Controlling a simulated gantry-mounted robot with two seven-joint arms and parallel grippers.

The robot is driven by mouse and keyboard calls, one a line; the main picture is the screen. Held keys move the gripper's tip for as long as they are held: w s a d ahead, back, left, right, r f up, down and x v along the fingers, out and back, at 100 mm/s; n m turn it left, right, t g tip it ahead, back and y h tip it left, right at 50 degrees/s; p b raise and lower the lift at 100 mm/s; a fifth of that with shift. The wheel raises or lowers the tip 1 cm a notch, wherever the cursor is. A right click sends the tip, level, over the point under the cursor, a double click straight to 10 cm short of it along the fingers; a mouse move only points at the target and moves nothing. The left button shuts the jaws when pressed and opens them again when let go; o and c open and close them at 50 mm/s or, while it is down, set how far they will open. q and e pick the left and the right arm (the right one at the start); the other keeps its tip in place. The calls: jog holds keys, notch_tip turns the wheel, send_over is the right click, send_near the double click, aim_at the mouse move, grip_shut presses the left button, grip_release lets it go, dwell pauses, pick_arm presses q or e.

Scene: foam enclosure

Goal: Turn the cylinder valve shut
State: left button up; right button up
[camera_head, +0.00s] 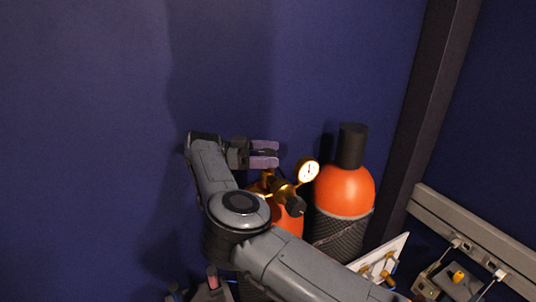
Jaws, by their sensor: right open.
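An orange-topped gas cylinder (290,222) stands at the picture's middle, largely hidden behind my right arm. Its brass valve (284,190) carries a round white-faced gauge (308,170) and a dark knob (295,208). My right gripper (266,154) is open, its two purple fingers pointing right with a narrow gap between them. It shows just above the upper left part of the valve. I cannot tell whether it touches the valve. What looks like part of my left gripper (212,279) shows at the bottom edge, mostly cut off.
A second orange cylinder (344,190) with a black cap and dark netting stands close on the right. A white panel (384,262) with brass fittings leans in front of it. A grey rail (470,236) with cables runs along the right wall. The blue wall area at left is clear.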

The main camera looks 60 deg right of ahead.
aim_at(269, 152)
jog(key=shift+r, duration=0.35)
jog(key=r, duration=0.1)
jog(key=r+b, duration=0.1)
jog(key=r, duration=0.1)
jog(key=shift+s+r+b, duration=0.2)
jog(key=shift+r+b, duration=0.05)
jog(key=shift+b, duration=0.05)
jog(key=s+r+b, duration=0.1)
jog(key=s+r, duration=0.1)
jog(key=s, duration=0.1)
jog(key=s+d+r, duration=0.1)
jog(key=s+r, duration=0.1)
jog(key=s, duration=0.2)
jog(key=s+d+r+b, duration=0.1)
jog(key=s+r, duration=0.1)
jog(key=s, duration=0.1)
jog(key=shift+s+r+b, duration=0.15)
jog(key=shift+s+b, duration=0.1)
jog(key=shift+b, duration=0.05)
jog(key=shift+s+d+r, duration=0.15)
jog(key=shift+s+r, duration=0.05)
jog(key=shift+s, duration=0.2)
jog(key=shift+w, duration=0.1)
